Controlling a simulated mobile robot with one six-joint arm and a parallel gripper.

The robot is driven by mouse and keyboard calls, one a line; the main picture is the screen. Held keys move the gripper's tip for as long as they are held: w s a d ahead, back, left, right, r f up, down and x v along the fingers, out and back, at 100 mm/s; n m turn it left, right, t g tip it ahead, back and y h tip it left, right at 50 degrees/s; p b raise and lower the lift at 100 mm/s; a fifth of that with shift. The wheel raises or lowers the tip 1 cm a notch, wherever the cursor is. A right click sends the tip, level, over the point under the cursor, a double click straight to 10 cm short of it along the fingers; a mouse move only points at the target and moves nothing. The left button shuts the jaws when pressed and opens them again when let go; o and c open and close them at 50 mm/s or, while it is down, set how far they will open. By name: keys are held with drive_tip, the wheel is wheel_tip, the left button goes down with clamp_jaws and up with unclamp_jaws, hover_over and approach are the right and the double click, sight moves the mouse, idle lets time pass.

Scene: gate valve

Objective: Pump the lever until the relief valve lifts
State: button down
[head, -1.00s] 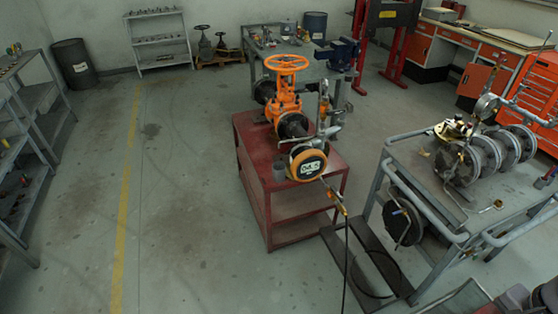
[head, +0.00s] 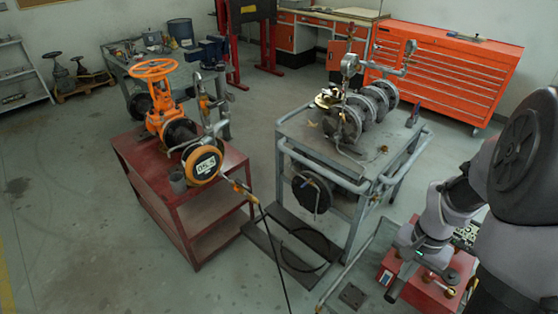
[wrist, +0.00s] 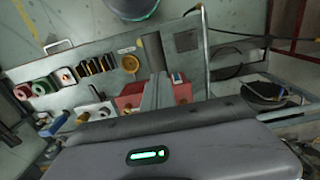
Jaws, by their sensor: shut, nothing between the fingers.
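A red pump box (head: 425,287) with brass fittings sits at the lower right of the head view; part of it shows in the wrist view (wrist: 133,101). A dark cylinder (head: 396,288), apparently the lever's grip, sticks out at its left. A dark cylinder also shows in the wrist view (wrist: 153,50). My gripper (wrist: 157,90) appears as a narrow grey shape pointing toward it, shut and empty; contact is unclear. In the head view my wrist is above the box. The orange gate valve (head: 163,112) stands on a red cart, with brass fittings beside it; the relief valve is not clearly identifiable.
A dark hose (head: 270,240) runs from the valve's fittings along the floor. A grey cart (head: 330,150) with flanged pipework stands left of my arm. A red tool cabinet (head: 445,70) is behind. Floor left of the red cart (head: 215,215) is open.

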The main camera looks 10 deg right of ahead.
wheel_tip(320, 180, down, 7)
drive_tip(key=b, duration=0.5)
drive_tip(key=shift+f+b, duration=0.15)
drive_tip(key=shift+b, duration=0.2)
drive_tip(key=shift+r, duration=0.25)
drive_tip(key=shift+p, duration=0.3)
wheel_tip(320, 180, up, 13)
drive_tip(key=p, duration=1)
drive_tip(key=shift+f, duration=0.25)
